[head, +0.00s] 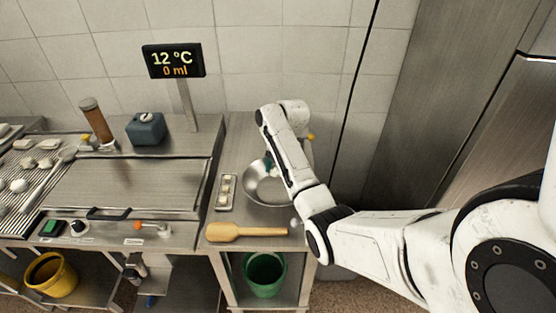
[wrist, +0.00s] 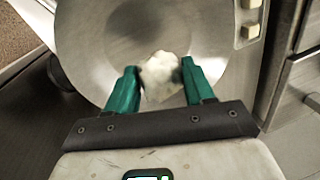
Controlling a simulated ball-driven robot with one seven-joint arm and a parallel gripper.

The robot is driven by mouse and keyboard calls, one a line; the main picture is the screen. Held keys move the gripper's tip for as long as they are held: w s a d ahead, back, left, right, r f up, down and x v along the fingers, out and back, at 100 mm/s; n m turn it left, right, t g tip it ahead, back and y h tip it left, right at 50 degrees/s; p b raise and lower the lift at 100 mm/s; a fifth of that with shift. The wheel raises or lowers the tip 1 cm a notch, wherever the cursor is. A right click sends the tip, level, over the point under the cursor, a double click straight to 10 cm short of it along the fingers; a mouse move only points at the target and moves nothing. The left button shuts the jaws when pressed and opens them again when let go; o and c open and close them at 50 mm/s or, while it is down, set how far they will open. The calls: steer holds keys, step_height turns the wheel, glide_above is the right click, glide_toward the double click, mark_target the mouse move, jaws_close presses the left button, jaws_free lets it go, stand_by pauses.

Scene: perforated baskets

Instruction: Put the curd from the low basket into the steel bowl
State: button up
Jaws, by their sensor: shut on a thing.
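A lumpy white curd (wrist: 163,73) sits between the green fingertips of my gripper (wrist: 160,84) in the wrist view. My gripper is shut on it. The steel bowl (wrist: 85,38) fills the view behind the curd, and its shiny inner wall shows around it. In the head view the bowl (head: 262,190) stands on the counter, partly hidden by my arm. Only a bit of a teal finger of my gripper (head: 268,163) shows over the bowl there; the curd is hidden. I cannot make out the low basket for certain.
A small tray (head: 227,192) with white pieces lies left of the bowl, and a wooden paddle (head: 245,232) lies in front. A grate (head: 28,178) with white lumps is at far left. A display (head: 174,60) reads 12 °C, 0 ml. A green bucket (head: 265,273) stands below.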

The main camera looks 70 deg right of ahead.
mark_target(278, 175)
steer(key=shift+f, duration=1.85)
steer(key=o, duration=1.1)
steer(key=shift+r, duration=3.5)
